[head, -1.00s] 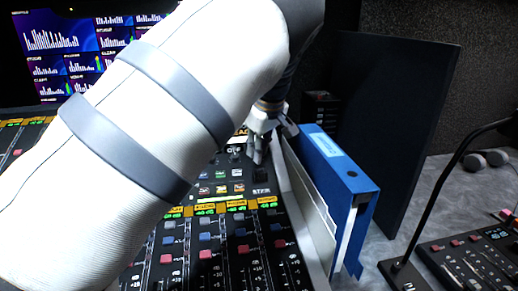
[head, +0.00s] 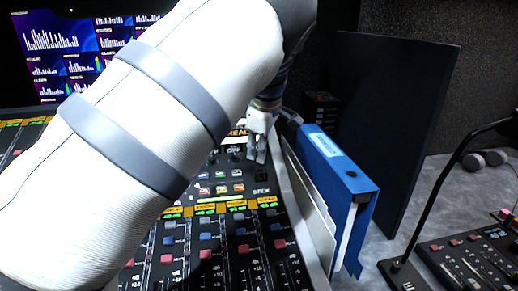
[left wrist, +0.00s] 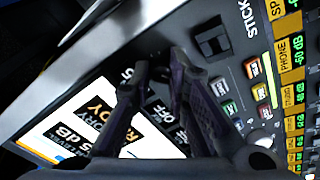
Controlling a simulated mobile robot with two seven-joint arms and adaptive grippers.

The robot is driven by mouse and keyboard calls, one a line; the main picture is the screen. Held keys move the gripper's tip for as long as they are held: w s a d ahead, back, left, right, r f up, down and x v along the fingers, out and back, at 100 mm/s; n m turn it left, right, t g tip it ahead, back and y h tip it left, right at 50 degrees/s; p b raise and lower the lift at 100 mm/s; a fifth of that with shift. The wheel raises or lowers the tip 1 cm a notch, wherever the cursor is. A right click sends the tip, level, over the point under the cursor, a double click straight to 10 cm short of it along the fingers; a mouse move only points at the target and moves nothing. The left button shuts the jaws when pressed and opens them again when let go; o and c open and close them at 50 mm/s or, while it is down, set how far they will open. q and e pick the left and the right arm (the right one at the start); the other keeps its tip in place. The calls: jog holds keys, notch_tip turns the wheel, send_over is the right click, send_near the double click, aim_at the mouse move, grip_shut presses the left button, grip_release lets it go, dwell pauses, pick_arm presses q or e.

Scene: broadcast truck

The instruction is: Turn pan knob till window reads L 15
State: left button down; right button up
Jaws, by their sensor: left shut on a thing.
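My left gripper (head: 259,157) reaches down to the upper right of the mixing console (head: 222,262), beside its right edge. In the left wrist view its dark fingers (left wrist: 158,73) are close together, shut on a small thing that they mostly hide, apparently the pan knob. A lit display (left wrist: 75,120) lies right beside the fingers, partly covered by them. It shows words such as READY and OFF and a dB value. I cannot make out a reading of L 15 anywhere. My right gripper is not in view.
A black block-like control (left wrist: 212,40) sits near the fingers, with coloured buttons (left wrist: 252,68) beside it. A blue binder (head: 345,178) stands close to the gripper's right. A gooseneck microphone (head: 440,185) and small control panel (head: 478,258) are farther right. A screen (head: 75,50) is behind.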

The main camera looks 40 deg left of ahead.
pick_arm(q)
jog(key=shift+f, duration=0.1)
jog(key=c, duration=1.5)
grip_release()
jog(key=v, duration=1.2)
